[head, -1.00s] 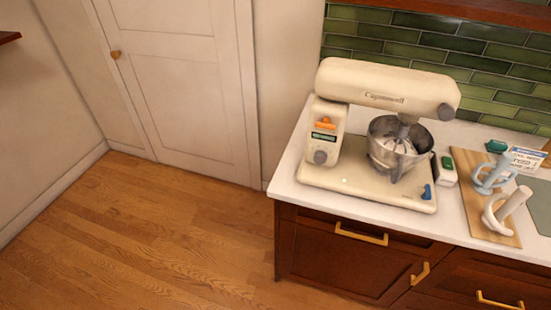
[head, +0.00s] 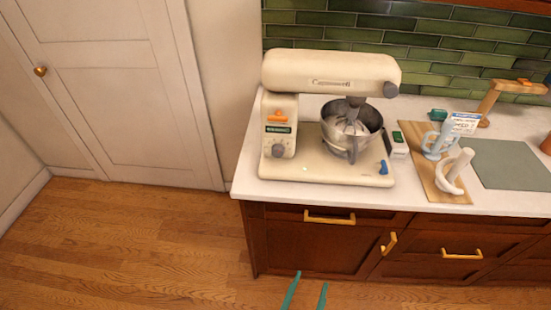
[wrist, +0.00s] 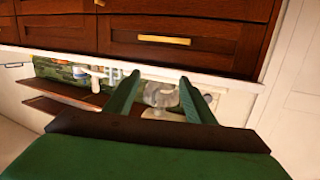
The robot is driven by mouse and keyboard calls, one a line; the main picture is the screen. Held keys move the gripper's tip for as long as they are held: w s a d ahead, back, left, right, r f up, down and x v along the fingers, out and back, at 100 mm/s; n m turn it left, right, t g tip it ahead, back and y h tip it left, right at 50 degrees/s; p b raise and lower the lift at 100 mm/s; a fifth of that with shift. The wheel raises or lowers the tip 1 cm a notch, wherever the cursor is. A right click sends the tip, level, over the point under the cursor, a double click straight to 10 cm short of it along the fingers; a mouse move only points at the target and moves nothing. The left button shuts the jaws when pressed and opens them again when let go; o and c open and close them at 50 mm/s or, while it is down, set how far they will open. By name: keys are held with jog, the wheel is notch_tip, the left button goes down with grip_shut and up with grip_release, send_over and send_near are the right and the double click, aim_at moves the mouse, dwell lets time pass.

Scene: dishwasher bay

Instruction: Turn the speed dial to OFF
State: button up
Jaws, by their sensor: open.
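A cream stand mixer (head: 330,70) stands on the white counter at the left end. The speed dial (head: 278,150) is a grey round knob low on the front of its column, under a small green display (head: 278,129) and an orange lever (head: 277,117). The dial's setting is too small to read. My gripper (head: 306,285) shows as two green fingertips at the bottom of the head view, over the floor, apart from the mixer. In the wrist view my gripper (wrist: 160,82) is open and empty, with the mixer partly visible beyond its fingers.
A steel bowl (head: 366,143) sits under the mixer head. A blue lever (head: 384,167) is at the base's right. Drawers with brass handles (head: 330,218) front the counter. Floor at left is clear.

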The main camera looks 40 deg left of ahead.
jog(key=w+a+r+n+y, duration=0.25)
jog(key=w+a+r, duration=0.35)
jog(key=w+a, duration=0.4)
jog(key=n+y, duration=0.2)
jog(key=y, duration=0.1)
send_near(277, 154)
jog(key=shift+m+g, duration=0.25)
jog(key=shift+g, duration=0.05)
jog(key=x, duration=0.8)
jog(key=shift+w+d+r, duration=0.1)
jog(key=shift+w+r, duration=0.05)
jog(key=c, duration=1)
